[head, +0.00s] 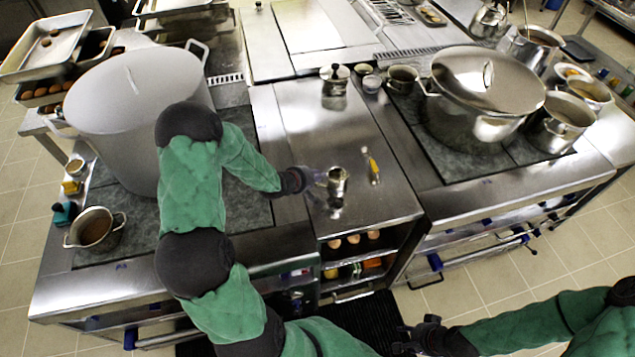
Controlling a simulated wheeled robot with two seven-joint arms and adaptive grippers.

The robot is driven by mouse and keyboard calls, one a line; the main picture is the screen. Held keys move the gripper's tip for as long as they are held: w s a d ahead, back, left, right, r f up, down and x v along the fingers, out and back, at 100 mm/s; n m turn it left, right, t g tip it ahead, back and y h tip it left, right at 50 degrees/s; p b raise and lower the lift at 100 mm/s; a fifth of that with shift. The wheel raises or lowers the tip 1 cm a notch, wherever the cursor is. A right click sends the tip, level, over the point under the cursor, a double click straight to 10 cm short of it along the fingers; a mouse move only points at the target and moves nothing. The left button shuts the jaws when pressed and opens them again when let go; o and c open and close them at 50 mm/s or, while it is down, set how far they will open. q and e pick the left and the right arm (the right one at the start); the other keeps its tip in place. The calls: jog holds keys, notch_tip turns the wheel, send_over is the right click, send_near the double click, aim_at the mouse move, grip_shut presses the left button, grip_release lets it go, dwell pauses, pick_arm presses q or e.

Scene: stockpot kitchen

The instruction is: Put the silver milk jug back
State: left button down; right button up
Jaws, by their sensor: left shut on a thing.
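The small silver milk jug (338,181) is over the steel counter between the two cooking surfaces. My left gripper (322,178) reaches in from the left and is shut on the jug. The jug looks upright, with a reflection on the steel below it; I cannot tell whether its base touches the counter. My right gripper (404,341) is at the bottom edge of the view, in front of the counter and away from the jug. Its fingers are too dark and small to read.
A small yellow-marked item (372,168) lies just right of the jug. A lidded silver pot (335,78) and a small saucepan (402,78) stand behind. Large stockpots (130,110) (470,125) flank the counter. The steel around the jug is mostly clear.

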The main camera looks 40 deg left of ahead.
pick_arm(q)
jog(key=shift+w+f+b, duration=0.15)
jog(key=shift+f, duration=0.75)
jog(key=shift+w+f+b, duration=0.1)
jog(key=shift+f+b, duration=0.05)
jog(key=shift+f, duration=0.75)
jog(key=shift+f, duration=0.2)
jog(key=c, duration=1.2)
grip_release()
